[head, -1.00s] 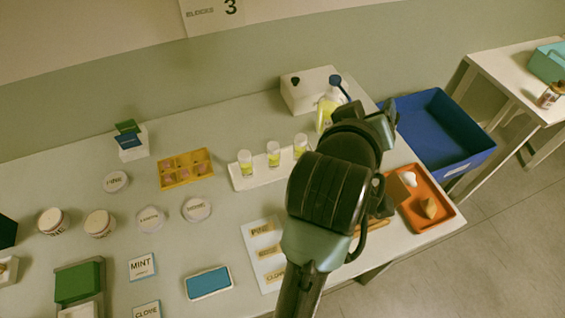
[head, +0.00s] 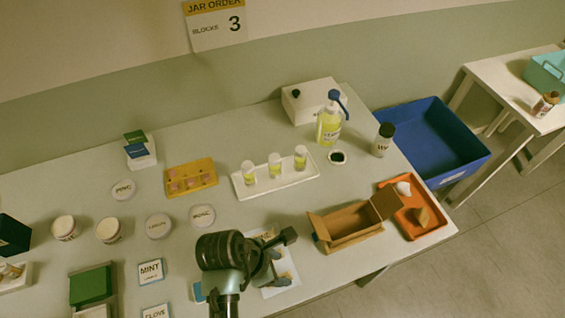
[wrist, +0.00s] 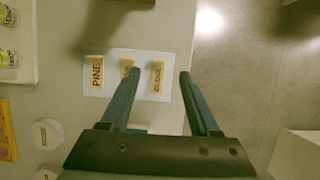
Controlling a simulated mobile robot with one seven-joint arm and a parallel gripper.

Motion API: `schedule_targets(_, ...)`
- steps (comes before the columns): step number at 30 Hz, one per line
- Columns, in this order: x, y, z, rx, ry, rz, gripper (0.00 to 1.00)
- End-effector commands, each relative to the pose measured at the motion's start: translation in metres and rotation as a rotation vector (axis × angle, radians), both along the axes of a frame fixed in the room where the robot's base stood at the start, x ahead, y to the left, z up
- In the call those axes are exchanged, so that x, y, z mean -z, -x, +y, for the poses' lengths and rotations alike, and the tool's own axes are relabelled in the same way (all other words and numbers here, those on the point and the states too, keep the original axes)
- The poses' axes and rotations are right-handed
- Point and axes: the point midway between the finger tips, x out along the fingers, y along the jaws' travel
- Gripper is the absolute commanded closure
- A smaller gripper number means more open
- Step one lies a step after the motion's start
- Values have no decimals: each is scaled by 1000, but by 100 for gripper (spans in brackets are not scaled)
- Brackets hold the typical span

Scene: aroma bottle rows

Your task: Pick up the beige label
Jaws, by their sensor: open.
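Three beige labels lie in a row on a white card (wrist: 110,57) in the wrist view. The left one (wrist: 97,72) reads PINE and the right one (wrist: 157,77) reads CLOVE. The middle label (wrist: 125,67) is partly covered by my left finger, so its word is hidden. My gripper (wrist: 160,73) is open and empty. In that view its fingertips lie on either side of the CLOVE label; the height above it is hard to tell. In the head view my gripper and arm cover much of the card (head: 291,268).
An open cardboard box (head: 345,225) and an orange tray (head: 425,228) stand to the right. A white rack (head: 290,182) with small yellow vials is behind. Round lids (head: 158,226), jars and a MINT card (head: 150,271) lie left. A blue bin (head: 430,140) stands beyond the table.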

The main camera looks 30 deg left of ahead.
Motion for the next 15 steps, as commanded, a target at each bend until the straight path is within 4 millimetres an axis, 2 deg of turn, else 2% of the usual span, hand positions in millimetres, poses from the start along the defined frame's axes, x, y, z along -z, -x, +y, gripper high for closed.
schedule_targets(3,17,-5,-5,3,1,1,38)
schedule_targets(10,30,-9,-7,2,-2,-1,38)
schedule_targets(15,52,-10,-9,3,-1,1,38)
